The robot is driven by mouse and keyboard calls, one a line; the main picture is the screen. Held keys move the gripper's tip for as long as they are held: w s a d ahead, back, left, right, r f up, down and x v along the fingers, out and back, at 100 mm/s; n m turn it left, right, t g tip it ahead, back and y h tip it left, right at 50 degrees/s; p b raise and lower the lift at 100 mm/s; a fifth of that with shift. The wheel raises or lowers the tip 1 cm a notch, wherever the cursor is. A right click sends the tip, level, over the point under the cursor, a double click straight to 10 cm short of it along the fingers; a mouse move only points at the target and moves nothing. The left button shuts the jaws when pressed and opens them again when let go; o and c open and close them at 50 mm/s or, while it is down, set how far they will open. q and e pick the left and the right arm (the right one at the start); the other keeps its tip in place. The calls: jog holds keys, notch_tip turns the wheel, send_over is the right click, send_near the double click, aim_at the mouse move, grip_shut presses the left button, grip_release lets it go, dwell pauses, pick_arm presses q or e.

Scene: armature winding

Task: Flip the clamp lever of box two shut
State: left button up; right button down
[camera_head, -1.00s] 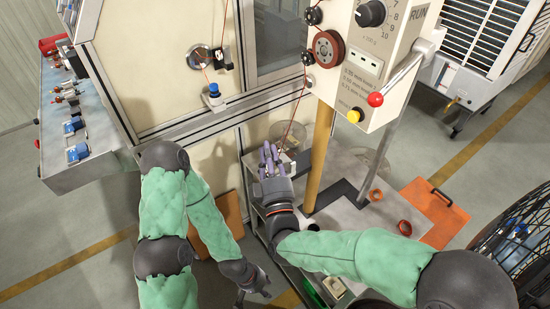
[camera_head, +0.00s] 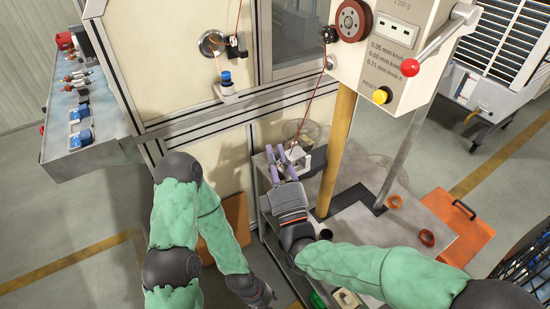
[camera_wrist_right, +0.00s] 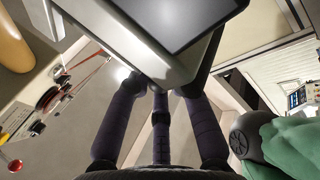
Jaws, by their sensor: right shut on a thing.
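My right gripper (camera_head: 287,158), with purplish fingers, is at the left edge of the low grey table. It is shut on a pale grey block (camera_head: 302,160). In the right wrist view this pale block with a dark flat face (camera_wrist_right: 160,60) fills the top middle and hides the fingertips (camera_wrist_right: 160,95). A thin red wire (camera_head: 302,118) runs down to the block from the machine. I cannot make out a lever on it, nor tell whether it is box two. My left gripper (camera_head: 262,296) hangs low at the bottom, dark and empty-looking; its finger state is unclear.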

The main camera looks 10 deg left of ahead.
jog(key=shift+f, duration=0.3)
jog(key=c, duration=1.4)
grip_release()
jog(key=shift+r, duration=0.1)
jog(key=v, duration=1.2)
